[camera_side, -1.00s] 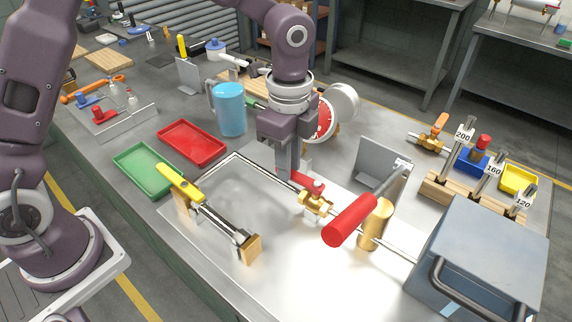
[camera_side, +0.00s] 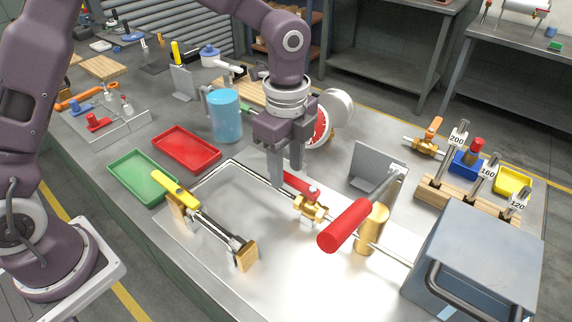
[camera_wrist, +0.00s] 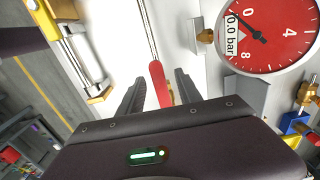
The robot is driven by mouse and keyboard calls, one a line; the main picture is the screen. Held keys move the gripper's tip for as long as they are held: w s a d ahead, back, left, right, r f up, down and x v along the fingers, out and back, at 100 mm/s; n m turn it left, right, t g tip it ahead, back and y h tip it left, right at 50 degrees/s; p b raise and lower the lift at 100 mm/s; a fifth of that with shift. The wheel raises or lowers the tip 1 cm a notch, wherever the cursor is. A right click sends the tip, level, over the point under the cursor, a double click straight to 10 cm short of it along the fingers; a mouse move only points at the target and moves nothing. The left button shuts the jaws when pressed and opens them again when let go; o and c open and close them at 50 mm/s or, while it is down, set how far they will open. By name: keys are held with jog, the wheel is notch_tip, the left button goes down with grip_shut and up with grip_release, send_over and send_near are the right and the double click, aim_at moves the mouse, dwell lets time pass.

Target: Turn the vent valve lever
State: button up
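The red lever (camera_side: 299,183) sits on a brass valve (camera_side: 311,207) in the middle of the metal plate. My gripper (camera_side: 286,176) points down at the lever's free end, to the left of the valve body. In the wrist view the red lever (camera_wrist: 159,84) lies between the two fingers of my gripper (camera_wrist: 159,75). A gap shows on each side of it, so the fingers look open around it. The exact height of the fingertips against the lever is hard to tell.
A large red handle (camera_side: 343,225) juts out just right of the valve. A round red gauge (camera_wrist: 268,30) stands behind, reading 0.0 bar. A grey bracket (camera_side: 378,167) stands to the right. The plate's front is clear.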

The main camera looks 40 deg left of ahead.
aim_at(286, 175)
notch_tip(286, 175, up, 7)
jog(key=shift+f, duration=0.1)
dwell(0.4)
jog(key=shift+s+a+r, duration=0.2)
jog(key=shift+r, duration=0.2)
jog(key=s+a+r+n+t, duration=0.3)
jog(key=s+a+r+n, duration=0.4)
jog(key=s, duration=0.2)
jog(key=s+a+f+n+t, duration=0.1)
jog(key=s+a+n, duration=0.4)
jog(key=s+n, duration=0.6)
jog(key=shift+s+t, duration=0.8)
jog(key=shift+s, duration=0.3)
